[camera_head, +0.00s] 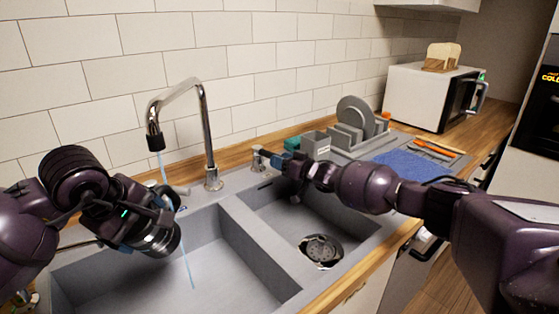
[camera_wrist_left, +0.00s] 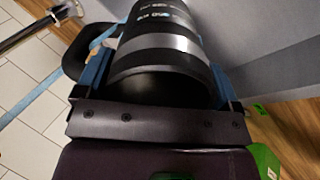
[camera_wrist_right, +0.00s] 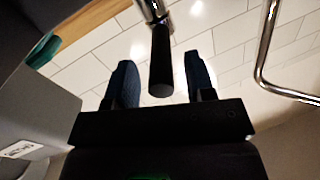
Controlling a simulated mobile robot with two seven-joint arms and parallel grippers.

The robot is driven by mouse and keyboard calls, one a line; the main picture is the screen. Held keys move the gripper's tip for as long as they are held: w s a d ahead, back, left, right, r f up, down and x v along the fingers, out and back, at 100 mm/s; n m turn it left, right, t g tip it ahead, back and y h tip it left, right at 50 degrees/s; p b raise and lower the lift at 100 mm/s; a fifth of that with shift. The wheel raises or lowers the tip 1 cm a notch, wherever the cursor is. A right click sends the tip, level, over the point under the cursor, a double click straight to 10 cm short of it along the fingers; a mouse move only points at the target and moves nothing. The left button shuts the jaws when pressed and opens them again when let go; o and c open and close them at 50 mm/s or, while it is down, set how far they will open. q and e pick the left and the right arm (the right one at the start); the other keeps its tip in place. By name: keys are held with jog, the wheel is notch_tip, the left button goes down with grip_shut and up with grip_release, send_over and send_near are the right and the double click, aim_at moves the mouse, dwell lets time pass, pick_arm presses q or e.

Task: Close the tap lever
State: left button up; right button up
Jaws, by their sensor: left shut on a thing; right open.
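The tap (camera_head: 207,130) is a chrome arched faucet behind the sink. A thin blue water stream (camera_head: 186,262) runs from its spout into the left basin. The tap lever (camera_head: 258,158), chrome with a black handle, stands on the rim right of the faucet. My right gripper (camera_head: 282,163) is at it, open. In the right wrist view the black handle (camera_wrist_right: 161,62) lies between the two open fingers (camera_wrist_right: 158,82), with gaps on both sides. My left gripper (camera_head: 158,222) is shut on a dark cylindrical vessel with silver bands (camera_wrist_left: 165,55), held over the left basin beside the stream.
The grey double sink has a divider (camera_head: 258,250) and a drain (camera_head: 321,250) in the right basin. A dish rack (camera_head: 350,135) with plates, a blue mat (camera_head: 413,165) and a white microwave (camera_head: 425,95) stand to the right. The tiled wall is close behind the faucet.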

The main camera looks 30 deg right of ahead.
jog(key=shift+w+a, duration=0.2)
jog(key=shift+w, duration=0.2)
grip_shut()
